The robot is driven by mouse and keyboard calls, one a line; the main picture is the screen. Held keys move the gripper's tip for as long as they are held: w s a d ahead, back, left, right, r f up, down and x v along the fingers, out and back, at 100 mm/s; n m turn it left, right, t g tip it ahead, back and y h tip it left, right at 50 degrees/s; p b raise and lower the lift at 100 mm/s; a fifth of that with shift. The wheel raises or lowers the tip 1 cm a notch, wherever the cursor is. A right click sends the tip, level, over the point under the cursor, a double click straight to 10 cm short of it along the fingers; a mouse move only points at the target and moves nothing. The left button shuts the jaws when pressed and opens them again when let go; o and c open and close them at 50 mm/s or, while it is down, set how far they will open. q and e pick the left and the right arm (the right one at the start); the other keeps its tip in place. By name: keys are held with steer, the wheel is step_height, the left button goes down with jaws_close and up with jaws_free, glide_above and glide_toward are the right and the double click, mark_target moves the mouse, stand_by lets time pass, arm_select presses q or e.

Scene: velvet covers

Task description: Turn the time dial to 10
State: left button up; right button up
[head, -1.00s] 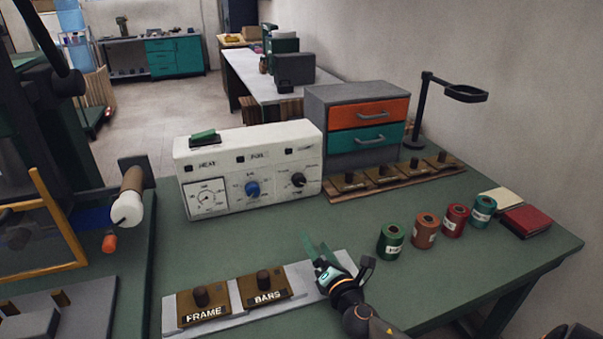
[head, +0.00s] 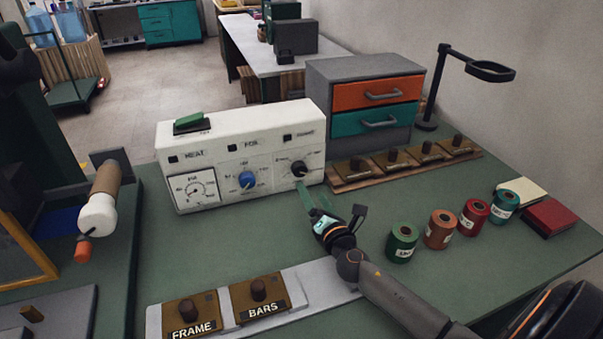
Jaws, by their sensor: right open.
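The white control box (head: 240,150) stands on the green bench. Its front carries a round gauge (head: 195,190), a blue dial (head: 246,179) in the middle and a black dial (head: 299,168) at the right. The small print around the dials is too small to read, so I cannot tell which is the time dial or what it points at. My right gripper (head: 314,198) is open and empty, just in front of and below the black dial. Its green fingertips point toward the box; I cannot tell whether they touch it. My left gripper is not in view.
A drawer cabinet (head: 362,70) stands behind the box. Several stamps rest on a wooden rack (head: 350,183) at its right. FRAME (head: 192,316) and BARS (head: 260,298) stamps lie on a grey tray in front.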

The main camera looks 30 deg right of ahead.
mark_target(300, 173)
steer(key=b+x, duration=0.1)
steer(key=x, duration=0.8)
steer(key=shift+w, duration=0.25)
jaws_close()
stand_by(0.4)
